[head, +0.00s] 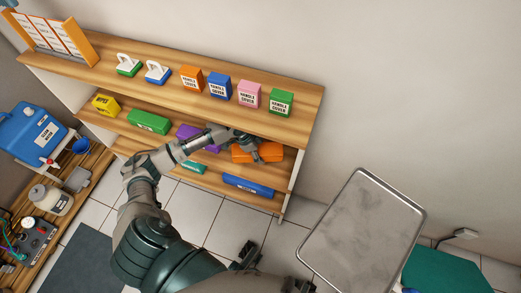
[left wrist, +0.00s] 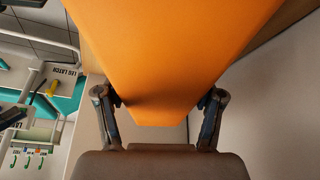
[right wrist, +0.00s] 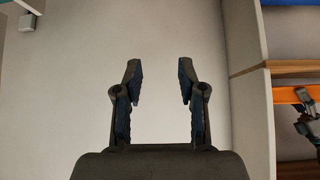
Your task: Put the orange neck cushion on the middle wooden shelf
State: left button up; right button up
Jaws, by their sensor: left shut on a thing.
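The orange neck cushion (head: 268,152) is at the right end of the middle wooden shelf (head: 222,158), beside a purple block. My left gripper (head: 250,150) reaches into the shelf bay and is shut on the cushion. In the left wrist view the orange cushion (left wrist: 170,50) fills the space between the fingers (left wrist: 160,105). In the right wrist view part of the cushion (right wrist: 286,95) shows between two boards. I cannot tell whether it rests on the shelf. My right gripper (right wrist: 160,85) is open and empty, facing a pale wall.
Purple (head: 190,133), green (head: 150,121) and yellow (head: 105,104) items share the middle shelf. A blue roll (head: 248,187) lies below. A metal tray (head: 362,232) stands at the right.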

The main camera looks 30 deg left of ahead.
pick_arm(q)
notch_tip(320, 180, down, 3)
jog(key=b, duration=0.2)
jog(key=shift+b, duration=0.3)
pick_arm(e)
jog(key=w+a+r+t+y, duration=0.2)
jog(key=w+a+r+t, duration=0.1)
jog(key=w+r+t, duration=0.3)
jog(key=shift+w+r, duration=0.25)
jog(key=shift+w, duration=0.15)
pick_arm(q)
jog(key=shift+d, duration=0.1)
jog(key=shift+f+b, duration=0.3)
jog(key=shift+f, duration=0.25)
pick_arm(e)
jog(key=shift+w+f, duration=0.1)
jog(key=shift+f, duration=0.05)
pick_arm(q)
jog(key=o, duration=1.4)
jog(key=shift+r, duration=0.2)
jog(key=v, duration=0.7)
